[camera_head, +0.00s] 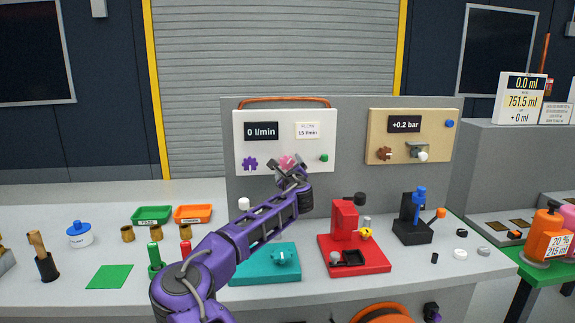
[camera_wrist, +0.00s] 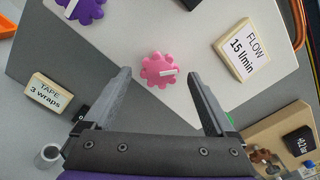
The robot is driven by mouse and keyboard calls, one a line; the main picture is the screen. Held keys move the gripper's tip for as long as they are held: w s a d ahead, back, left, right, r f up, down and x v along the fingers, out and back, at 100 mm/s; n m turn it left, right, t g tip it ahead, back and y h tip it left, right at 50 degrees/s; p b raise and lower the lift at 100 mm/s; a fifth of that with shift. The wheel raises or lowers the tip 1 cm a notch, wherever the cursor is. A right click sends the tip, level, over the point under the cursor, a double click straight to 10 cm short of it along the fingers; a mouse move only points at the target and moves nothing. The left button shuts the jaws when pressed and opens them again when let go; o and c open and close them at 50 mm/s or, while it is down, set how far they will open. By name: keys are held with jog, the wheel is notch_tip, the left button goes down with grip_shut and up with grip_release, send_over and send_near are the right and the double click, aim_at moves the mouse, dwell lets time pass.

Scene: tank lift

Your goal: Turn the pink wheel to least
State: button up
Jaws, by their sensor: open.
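The pink wheel (camera_head: 287,160) is a lobed knob on the white panel (camera_head: 240,147), partly covered by my gripper (camera_head: 290,170) in the head view. I see no finger touching the wheel, and I cannot tell the remaining gap in depth. The panel's display (camera_head: 261,131) reads 0 l/min, and the flow card (camera_wrist: 243,50) reads 15 l/min.
A purple wheel (camera_head: 250,163) is left of the pink one, and a green knob (camera_head: 324,158) is to its right. A tan panel (camera_head: 440,152) reading +0.2 bar hangs further right. A teal block (camera_head: 250,272) and a red stand (camera_head: 345,220) are on the bench below.

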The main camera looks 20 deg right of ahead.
jog(key=shift+x, duration=1)
jog(key=c, duration=1.4)
jog(key=shift+o, duration=0.2)
